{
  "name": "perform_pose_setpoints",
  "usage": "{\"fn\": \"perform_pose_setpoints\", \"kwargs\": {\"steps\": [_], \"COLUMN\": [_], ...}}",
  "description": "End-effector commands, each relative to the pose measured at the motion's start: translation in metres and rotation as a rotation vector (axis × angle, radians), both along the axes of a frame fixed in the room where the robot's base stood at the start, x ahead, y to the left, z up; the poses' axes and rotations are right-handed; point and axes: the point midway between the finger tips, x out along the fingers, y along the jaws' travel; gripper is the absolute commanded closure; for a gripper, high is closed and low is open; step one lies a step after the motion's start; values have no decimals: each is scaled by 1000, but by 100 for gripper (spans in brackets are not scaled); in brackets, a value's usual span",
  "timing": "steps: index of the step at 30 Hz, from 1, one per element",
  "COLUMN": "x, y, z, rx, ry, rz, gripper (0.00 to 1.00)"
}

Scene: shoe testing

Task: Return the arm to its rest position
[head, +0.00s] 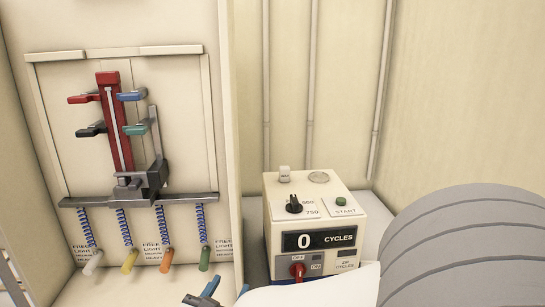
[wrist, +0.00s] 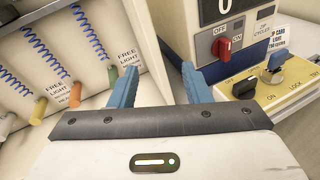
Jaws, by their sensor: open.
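My gripper shows in the wrist view (wrist: 158,88), its two blue fingers spread apart with nothing between them.
The cream control box (head: 327,267) has a "0 CYCLES" display (head: 320,240) and a red knob (head: 297,270). A yellow panel (wrist: 285,92) with knobs stands beside it. A panel (head: 50,130) at left carries a red clamp fixture (head: 113,125) and several blue coiled cords with coloured handles.

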Motion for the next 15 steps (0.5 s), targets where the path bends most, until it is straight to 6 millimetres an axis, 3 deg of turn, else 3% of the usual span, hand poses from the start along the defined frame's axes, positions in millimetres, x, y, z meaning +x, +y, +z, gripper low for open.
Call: {"fn": "perform_pose_setpoints", "kwargs": {"steps": [8,12,15], "x": [11,-4,-24], "y": [-103,-169,-203], "z": [-21,-41,-55], "rx": [267,526,745], "ry": [125,187,210], "rz": [-410,-738,-977], "gripper": [56,56,56]}}
